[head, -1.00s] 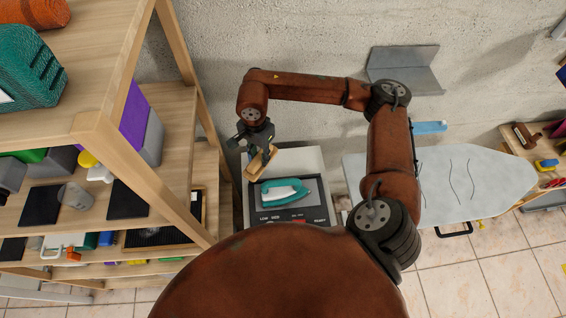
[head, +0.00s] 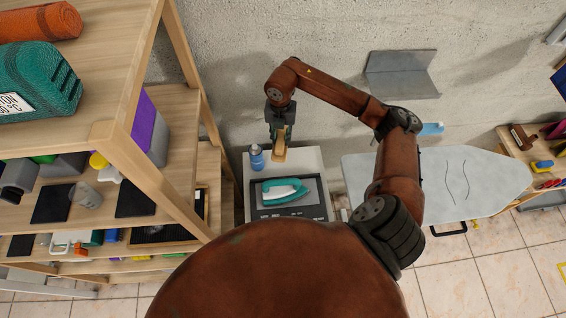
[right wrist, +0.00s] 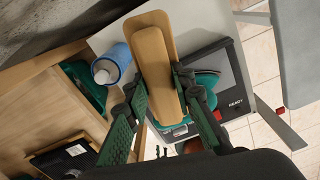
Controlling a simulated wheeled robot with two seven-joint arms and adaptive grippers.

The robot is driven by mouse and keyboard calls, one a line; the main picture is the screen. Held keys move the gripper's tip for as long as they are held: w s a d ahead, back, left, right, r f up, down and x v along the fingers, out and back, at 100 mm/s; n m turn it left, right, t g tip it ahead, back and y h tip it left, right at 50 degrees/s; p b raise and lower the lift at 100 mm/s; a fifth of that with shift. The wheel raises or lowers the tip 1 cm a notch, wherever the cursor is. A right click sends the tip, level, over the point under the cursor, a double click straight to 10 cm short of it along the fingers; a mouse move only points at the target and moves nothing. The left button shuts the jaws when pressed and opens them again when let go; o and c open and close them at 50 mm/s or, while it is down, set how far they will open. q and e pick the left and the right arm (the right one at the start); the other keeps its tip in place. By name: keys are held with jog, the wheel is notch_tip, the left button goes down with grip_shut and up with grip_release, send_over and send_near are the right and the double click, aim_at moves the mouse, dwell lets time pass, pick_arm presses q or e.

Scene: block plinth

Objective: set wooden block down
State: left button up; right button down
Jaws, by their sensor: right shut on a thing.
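My right gripper (head: 279,128) is shut on a long pale wooden block (head: 279,155). In the right wrist view the block (right wrist: 158,78) lies between the green-padded fingers (right wrist: 163,100). The block is at the back of a white-topped stand (head: 307,160), to the right of a blue bottle (head: 257,157). I cannot tell whether the block touches the top. A teal and white iron (head: 286,191) lies on a dark panel (head: 318,211) nearer to me, partly hidden by the block in the wrist view. My left gripper is not in view.
A wooden shelf (head: 120,130) with several items stands close on the left. An ironing board (head: 470,175) is on the right. The concrete wall (head: 225,60) is behind. Bare white top shows right of the block.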

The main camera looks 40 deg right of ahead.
jog(key=d+f+m, duration=0.2)
jog(key=d+m, duration=0.2)
jog(key=m, duration=0.4)
jog(key=m+b, duration=0.2)
jog(key=m, duration=0.5)
send_near(297, 162)
jog(key=shift+a+f+m+p, duration=0.1)
jog(key=shift+f+m+p, duration=0.2)
jog(key=shift+f+p, duration=0.25)
jog(key=shift+f, duration=1.95)
jog(key=shift+f, duration=0.1)
jog(key=c, duration=1.7)
grip_release()
jog(key=shift+o, duration=0.2)
